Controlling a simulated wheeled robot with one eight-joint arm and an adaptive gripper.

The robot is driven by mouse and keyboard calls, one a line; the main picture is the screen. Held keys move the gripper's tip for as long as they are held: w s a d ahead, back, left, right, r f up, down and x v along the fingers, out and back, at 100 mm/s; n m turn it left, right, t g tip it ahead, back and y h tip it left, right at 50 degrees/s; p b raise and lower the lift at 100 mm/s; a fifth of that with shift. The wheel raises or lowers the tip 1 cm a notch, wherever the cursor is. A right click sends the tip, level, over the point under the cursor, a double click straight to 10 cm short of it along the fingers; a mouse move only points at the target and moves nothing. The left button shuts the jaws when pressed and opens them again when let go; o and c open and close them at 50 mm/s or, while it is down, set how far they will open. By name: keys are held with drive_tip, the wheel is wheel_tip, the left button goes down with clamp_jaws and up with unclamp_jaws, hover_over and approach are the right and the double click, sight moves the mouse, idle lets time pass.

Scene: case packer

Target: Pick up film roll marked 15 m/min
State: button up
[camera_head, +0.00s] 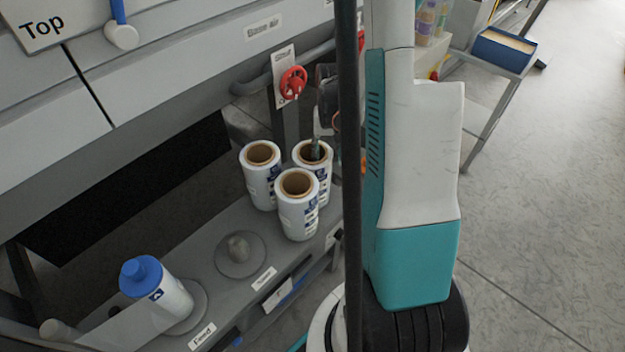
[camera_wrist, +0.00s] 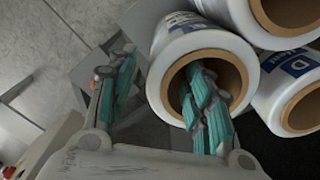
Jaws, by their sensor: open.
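Three white film rolls with brown cores stand close together on a grey shelf: a back left roll (camera_head: 262,188), a front roll (camera_head: 299,220) and a back right roll (camera_head: 325,182). No 15 m/min marking is legible on them. My gripper (camera_wrist: 162,68) is open at the back right roll, which shows in the wrist view (camera_wrist: 203,42). One teal finger is inside that roll's core and the other is outside its wall, with a visible gap on the outer side. The other two rolls are partly cut off in the wrist view. My arm hides part of the head view.
A red handwheel (camera_head: 293,83) and a grey rail are above and behind the rolls. Open floor lies at right.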

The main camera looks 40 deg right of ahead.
drive_tip(key=shift+f, duration=0.35)
clamp_jaws()
drive_tip(key=shift+r, duration=0.15)
